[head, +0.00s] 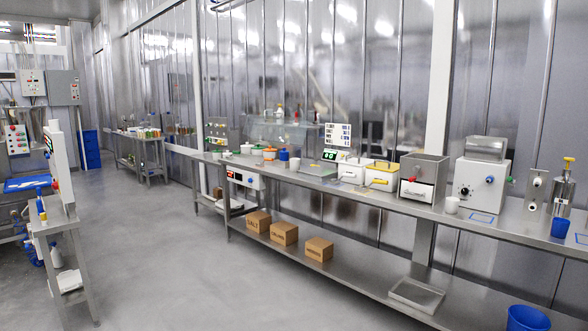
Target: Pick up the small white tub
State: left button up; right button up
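Another small white container (294,164) stands farther along the bench beside a blue one (284,155). I cannot tell from this distance which one the task names. Neither of my grippers is in view.
A steel drawer box (423,178) and a white machine with a dial (481,180) stand on the bench. A blue cup (560,228) is at right. Cardboard boxes (284,234) sit on the lower shelf. The grey floor (190,230) is clear.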

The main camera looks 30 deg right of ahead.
aim_at(295, 162)
jog(key=i+l+z, duration=0.4)
jog(key=i+z, duration=0.2)
jog(key=i, duration=0.2)
jog(key=i+z, duration=0.3)
jog(key=i, duration=2.35)
jog(key=l, duration=0.1)
